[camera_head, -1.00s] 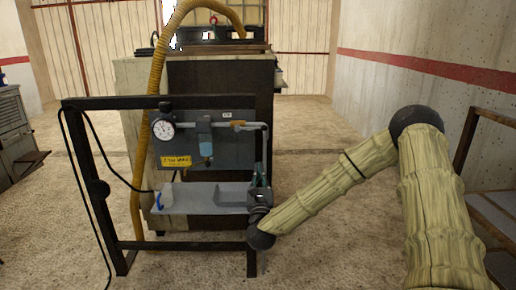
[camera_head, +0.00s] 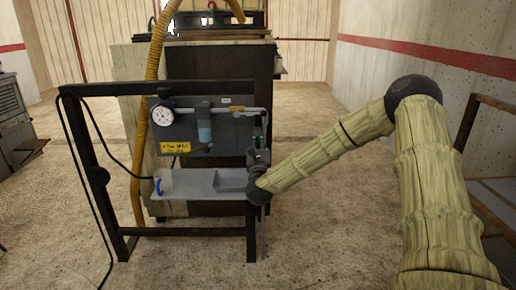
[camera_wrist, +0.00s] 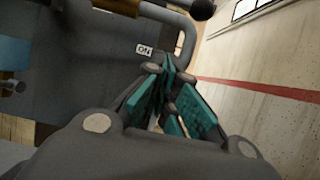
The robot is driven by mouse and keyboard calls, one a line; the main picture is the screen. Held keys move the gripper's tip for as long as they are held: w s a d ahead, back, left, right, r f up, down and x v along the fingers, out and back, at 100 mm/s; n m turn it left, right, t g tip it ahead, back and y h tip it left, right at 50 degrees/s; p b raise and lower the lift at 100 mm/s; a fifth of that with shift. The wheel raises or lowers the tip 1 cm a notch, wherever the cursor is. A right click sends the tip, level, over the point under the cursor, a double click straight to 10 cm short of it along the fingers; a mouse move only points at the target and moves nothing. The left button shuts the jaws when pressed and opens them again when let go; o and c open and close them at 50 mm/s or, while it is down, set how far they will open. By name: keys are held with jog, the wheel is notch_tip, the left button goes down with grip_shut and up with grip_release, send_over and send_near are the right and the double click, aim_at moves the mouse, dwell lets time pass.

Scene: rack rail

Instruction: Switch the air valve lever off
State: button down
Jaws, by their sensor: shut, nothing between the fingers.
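The air panel (camera_head: 225,135) is grey and hangs in a dark frame. A pipe (camera_head: 250,109) runs along its top with an orange-brown valve part (camera_head: 237,108) on it, below a small label. My gripper (camera_head: 263,142) points up at the panel's right edge, below the pipe's right end. Its teal fingers (camera_wrist: 168,75) are shut and empty.
A pressure gauge (camera_head: 162,116), a blue filter bowl (camera_head: 204,131) and a yellow sign (camera_head: 175,147) are on the panel. A grey tray (camera_head: 200,183) juts out below, close to my wrist. The dark frame post (camera_head: 251,235) stands beneath my gripper. Floor in front is open.

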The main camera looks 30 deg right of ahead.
jog(key=shift+r, duration=2.15)
jog(key=shift+r+n, duration=0.1)
jog(key=shift+n, duration=0.2)
